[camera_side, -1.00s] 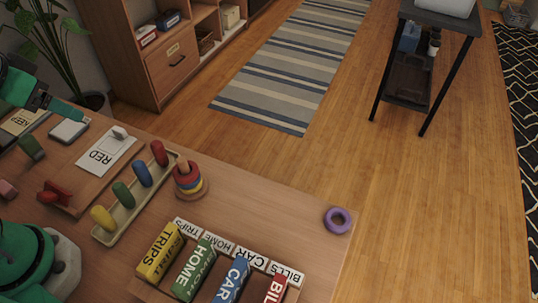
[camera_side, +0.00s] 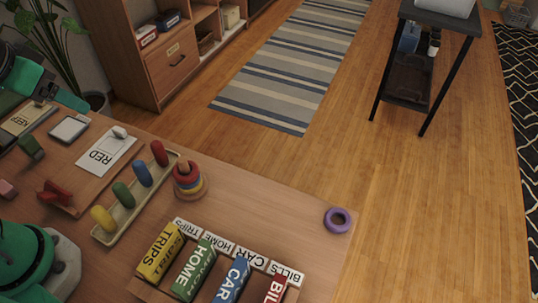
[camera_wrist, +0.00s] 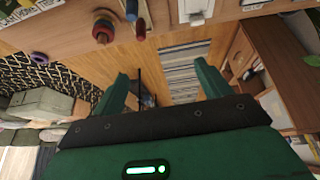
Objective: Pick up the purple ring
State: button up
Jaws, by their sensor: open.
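The purple ring (camera_side: 338,230) lies flat on the wooden table at its right edge in the side view, clear of other objects. It also shows small at the left of the wrist view (camera_wrist: 38,58). My gripper (camera_wrist: 162,82) is open and empty, its two green fingers apart, with floor and furniture seen beyond them. In the side view, part of my green arm is at the upper left, above the table's far corner, well away from the ring. The fingertips are not clear there.
A stack of colored rings (camera_side: 187,182) stands mid-table beside a tray (camera_side: 130,218) of colored pegs. Labeled blocks (camera_side: 194,268) with name cards fill the front. The table around the purple ring is clear.

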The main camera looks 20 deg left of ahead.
jog(key=w+d+n+g+h, duration=0.1)
jog(key=w+d+g, duration=0.1)
jog(key=w+d, duration=0.8)
jog(key=w+d+n+g, duration=0.1)
jog(key=w+d, duration=0.6)
jog(key=d, duration=0.5)
jog(key=n+g+y, duration=0.1)
jog(key=n+g, duration=0.1)
jog(key=n, duration=0.1)
send_over(337, 224)
notch_tip(337, 224, down, 18)
jog(key=shift+f, duration=3.7)
jog(key=c, duration=1)
jog(key=shift+r, duration=0.2)
jog(key=shift+c, duration=0.2)
